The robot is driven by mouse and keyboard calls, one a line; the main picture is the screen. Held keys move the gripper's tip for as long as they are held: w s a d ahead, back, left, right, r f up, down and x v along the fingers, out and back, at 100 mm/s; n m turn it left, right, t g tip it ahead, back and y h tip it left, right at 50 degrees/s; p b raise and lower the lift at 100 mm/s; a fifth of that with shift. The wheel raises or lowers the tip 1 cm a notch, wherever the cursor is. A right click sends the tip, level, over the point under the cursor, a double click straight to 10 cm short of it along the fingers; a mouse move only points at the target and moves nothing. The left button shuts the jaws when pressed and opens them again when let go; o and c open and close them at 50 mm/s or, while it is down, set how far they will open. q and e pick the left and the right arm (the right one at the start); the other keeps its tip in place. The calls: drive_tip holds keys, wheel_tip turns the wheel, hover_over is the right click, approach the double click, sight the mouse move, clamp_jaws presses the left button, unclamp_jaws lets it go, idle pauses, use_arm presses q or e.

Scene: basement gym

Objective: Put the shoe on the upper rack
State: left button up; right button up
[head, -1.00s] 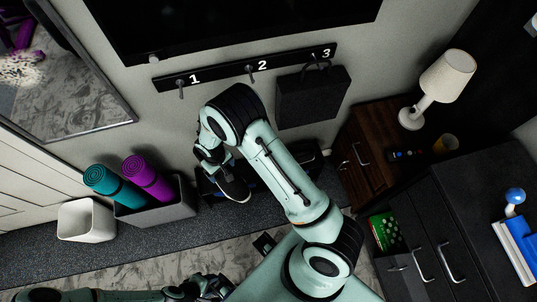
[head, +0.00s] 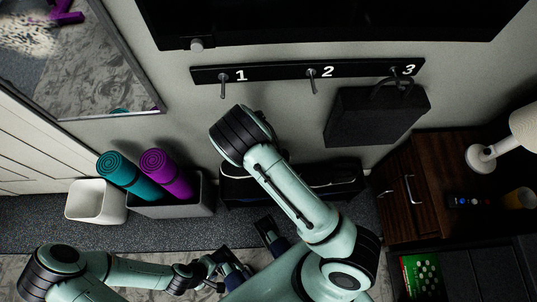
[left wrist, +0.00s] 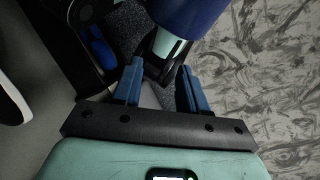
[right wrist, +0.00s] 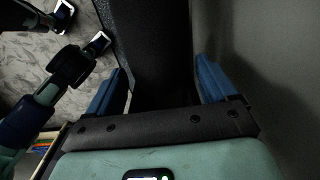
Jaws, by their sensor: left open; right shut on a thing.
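My right arm reaches over the rack (head: 238,192), a low dark unit against the wall, and hides part of it in the head view. A white-edged dark shape (left wrist: 10,100), apparently a shoe, shows at the left of the left wrist view; I cannot tell which one. My left gripper (head: 222,266) is low over the floor, its fingers (left wrist: 160,90) apart and empty.
A grey box (head: 205,205) with teal (head: 122,175) and purple (head: 165,172) rolled mats and a white bin (head: 90,215) stand left of the rack. A wooden cabinet (head: 408,215) is right. A dark bag (head: 372,118) hangs under hook 3.

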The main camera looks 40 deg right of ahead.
use_arm(q)
drive_tip(key=w+a+f+t+b, duration=0.1)
drive_tip(key=w+f+b, duration=0.3)
drive_tip(key=f+b, duration=0.1)
drive_tip(key=shift+a+t+y, duration=0.2)
drive_tip(key=shift+t+y, duration=0.1)
use_arm(e)
drive_tip(key=shift+f, duration=9.8)
drive_tip(key=shift+f, duration=0.15)
drive_tip(key=o, duration=1.4)
drive_tip(key=shift+s, duration=0.1)
use_arm(q)
drive_tip(key=shift+w+f, duration=0.15)
drive_tip(key=shift+w, duration=0.05)
